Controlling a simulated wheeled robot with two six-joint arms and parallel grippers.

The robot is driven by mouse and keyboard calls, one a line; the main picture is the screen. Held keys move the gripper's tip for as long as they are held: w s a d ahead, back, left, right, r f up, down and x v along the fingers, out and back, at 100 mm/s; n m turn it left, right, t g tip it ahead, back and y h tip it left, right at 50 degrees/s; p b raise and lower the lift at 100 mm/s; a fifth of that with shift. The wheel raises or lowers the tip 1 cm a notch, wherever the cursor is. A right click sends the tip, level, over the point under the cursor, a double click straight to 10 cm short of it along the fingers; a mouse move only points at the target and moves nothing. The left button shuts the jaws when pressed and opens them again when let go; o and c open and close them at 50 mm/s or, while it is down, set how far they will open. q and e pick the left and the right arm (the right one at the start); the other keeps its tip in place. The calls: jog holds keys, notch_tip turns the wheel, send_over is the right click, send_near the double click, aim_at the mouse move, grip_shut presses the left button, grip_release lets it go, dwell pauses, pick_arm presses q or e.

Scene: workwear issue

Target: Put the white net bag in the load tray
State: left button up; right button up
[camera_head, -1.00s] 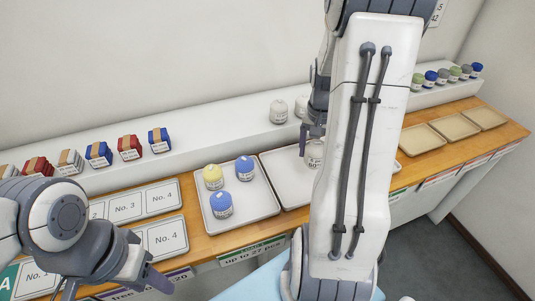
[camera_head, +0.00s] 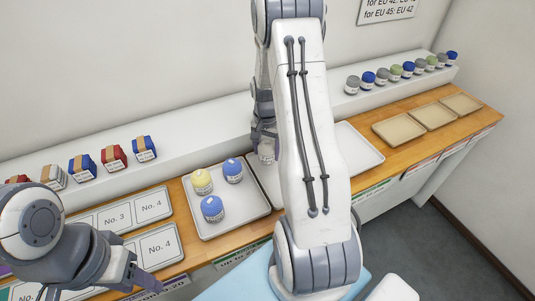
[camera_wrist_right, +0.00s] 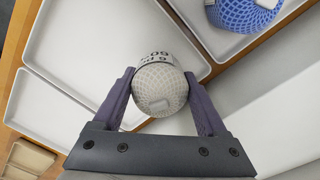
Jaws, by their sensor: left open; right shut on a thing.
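The white net bag (camera_wrist_right: 158,100) with a printed label is between the fingers of my right gripper (camera_wrist_right: 160,88), which is shut on it. In the head view the bag (camera_head: 267,153) shows just below my right gripper (camera_head: 264,135), mostly beside my arm. It is over or near the back of the middle white tray (camera_head: 258,180), largely hidden by my arm; I cannot tell its height. The left white tray (camera_head: 237,222) holds a yellow bag (camera_head: 201,181) and two blue bags (camera_head: 213,208). My left gripper (camera_head: 140,278) is open and empty at the lower left.
Another white tray (camera_head: 360,150) right of my arm looks empty in its visible part. Beige trays (camera_head: 398,128) stand further right. Boxes (camera_head: 114,158) and several coloured bags (camera_head: 395,71) line the raised shelf (camera_head: 190,128). Number cards (camera_head: 150,205) lie at left.

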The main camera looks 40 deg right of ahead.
notch_tip(320, 180, down, 2)
jog(key=shift+f, duration=0.25)
jog(key=shift+f, duration=0.1)
jog(key=o, duration=1.3)
jog(key=shift+s, duration=0.1)
